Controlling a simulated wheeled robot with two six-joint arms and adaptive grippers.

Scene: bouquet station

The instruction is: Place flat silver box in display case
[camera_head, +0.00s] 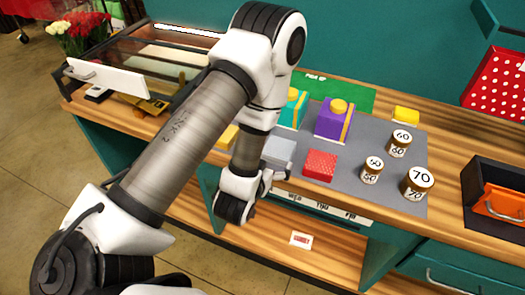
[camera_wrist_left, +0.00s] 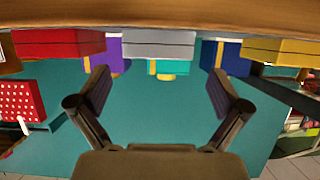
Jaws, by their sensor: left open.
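The flat silver box (camera_head: 280,152) lies on the grey mat (camera_head: 335,188), left of a red box. The left wrist view shows its end face (camera_wrist_left: 158,43) at the top middle. My left gripper (camera_head: 268,177) is at the near edge of the mat, just in front of the silver box. Its fingers are spread and empty in the wrist view (camera_wrist_left: 158,88), with the silver box ahead between them. My arm partly hides the gripper in the head view. The display case (camera_head: 106,78), with a glass top and white front panel, stands at the left end of the counter.
A red box (camera_head: 320,165), a purple box (camera_head: 334,120) and a teal box (camera_head: 293,106) stand close to the silver one. Several numbered jars (camera_head: 418,182) stand to the right. A black tray (camera_head: 478,207) holds an orange item. A shelf (camera_head: 270,240) runs below the counter.

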